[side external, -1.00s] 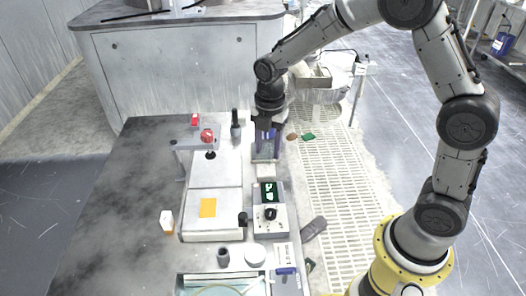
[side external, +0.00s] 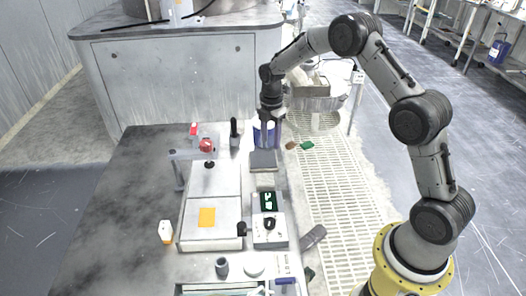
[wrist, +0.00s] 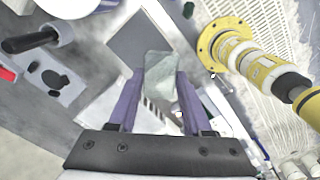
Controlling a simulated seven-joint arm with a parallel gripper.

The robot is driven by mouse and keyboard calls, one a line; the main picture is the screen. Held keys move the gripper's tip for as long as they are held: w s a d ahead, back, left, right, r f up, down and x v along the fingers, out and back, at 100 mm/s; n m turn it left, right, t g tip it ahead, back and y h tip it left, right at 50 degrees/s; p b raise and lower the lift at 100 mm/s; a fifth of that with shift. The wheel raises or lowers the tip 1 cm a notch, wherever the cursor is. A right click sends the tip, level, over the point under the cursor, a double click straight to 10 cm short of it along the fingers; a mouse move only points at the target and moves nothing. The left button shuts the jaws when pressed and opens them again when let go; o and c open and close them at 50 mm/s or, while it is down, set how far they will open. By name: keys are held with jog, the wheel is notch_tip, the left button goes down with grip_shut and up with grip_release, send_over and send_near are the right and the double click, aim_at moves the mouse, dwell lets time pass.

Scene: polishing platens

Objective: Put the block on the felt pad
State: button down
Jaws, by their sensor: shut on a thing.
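My gripper (side external: 266,138) is over the far right part of the table, its purple fingers pointing down. In the wrist view, the fingers (wrist: 156,88) are shut on a grey-green block (wrist: 161,78), one on each side of it. The block is hard to make out in the side view. A dark grey square pad (side external: 263,161), which looks like the felt pad, lies just below and nearer than the fingers. It also shows in the wrist view (wrist: 136,42), partly hidden by the block. The gap between block and pad is hard to judge.
A boxy device with a green display (side external: 268,201) stands nearer than the pad. An orange square (side external: 207,217) lies on a white plate. The table's left side is clear.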

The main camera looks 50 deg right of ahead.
send_over(263, 158)
notch_tip(263, 158, down, 5)
jog(key=shift+s+f, duration=0.1)
jog(key=shift+f, duration=1.5)
jog(key=shift+f, duration=0.1)
jog(key=shift+c, duration=1.7)
grip_release()
